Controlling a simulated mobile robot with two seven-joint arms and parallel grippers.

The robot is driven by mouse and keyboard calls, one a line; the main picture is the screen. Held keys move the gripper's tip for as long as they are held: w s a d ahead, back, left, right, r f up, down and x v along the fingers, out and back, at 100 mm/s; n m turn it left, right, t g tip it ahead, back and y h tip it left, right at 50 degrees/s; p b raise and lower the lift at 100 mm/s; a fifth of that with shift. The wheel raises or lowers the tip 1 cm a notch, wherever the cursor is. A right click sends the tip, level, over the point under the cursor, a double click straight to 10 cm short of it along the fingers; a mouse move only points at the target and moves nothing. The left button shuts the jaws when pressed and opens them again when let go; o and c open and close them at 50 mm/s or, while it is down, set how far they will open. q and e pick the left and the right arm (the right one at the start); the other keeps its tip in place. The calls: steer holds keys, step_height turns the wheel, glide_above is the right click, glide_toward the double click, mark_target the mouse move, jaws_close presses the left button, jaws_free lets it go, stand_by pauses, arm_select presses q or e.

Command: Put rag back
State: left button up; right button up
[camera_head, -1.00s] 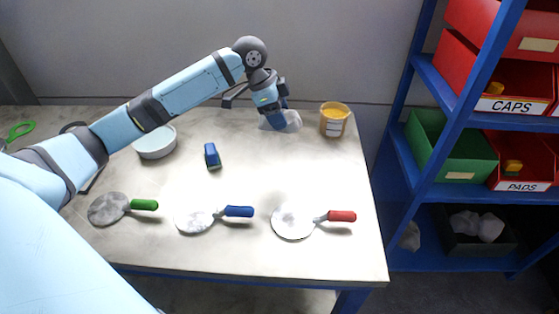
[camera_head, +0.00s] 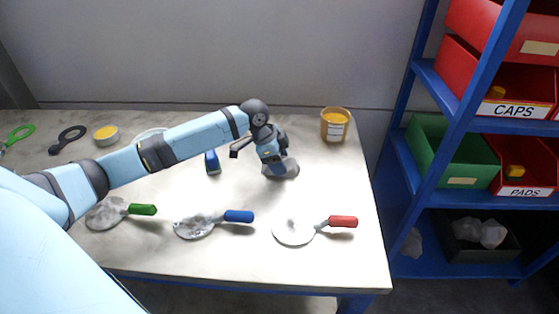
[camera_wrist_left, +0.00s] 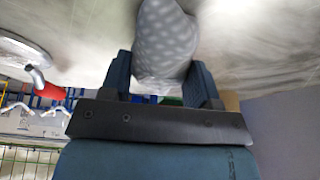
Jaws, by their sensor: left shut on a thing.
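A grey rag (camera_head: 284,169) is at the right middle of the table in the head view. My left gripper (camera_head: 277,163) is shut on it, reaching in from the left. In the left wrist view the rag (camera_wrist_left: 164,45) is pale with light spots and sits between the two fingers (camera_wrist_left: 160,75). The rag is close to the tabletop; I cannot tell whether it touches. More grey rags (camera_head: 480,232) lie in a black bin (camera_head: 487,252) on the low shelf at the right. My right gripper is not in view.
Three round paddles with green (camera_head: 142,210), blue (camera_head: 239,216) and red (camera_head: 342,221) handles lie along the table front. A yellow-filled tub (camera_head: 334,126) stands behind the rag. A blue brush (camera_head: 212,163) and white bowl (camera_head: 150,135) are partly behind my arm. The blue shelf (camera_head: 424,190) borders the table's right.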

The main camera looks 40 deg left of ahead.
arm_select(q)
steer(key=o, duration=0.8)
steer(key=shift+o, duration=0.2)
steer(key=shift+r, duration=0.1)
steer(key=v, duration=1.2)
steer(key=shift+p, duration=0.45)
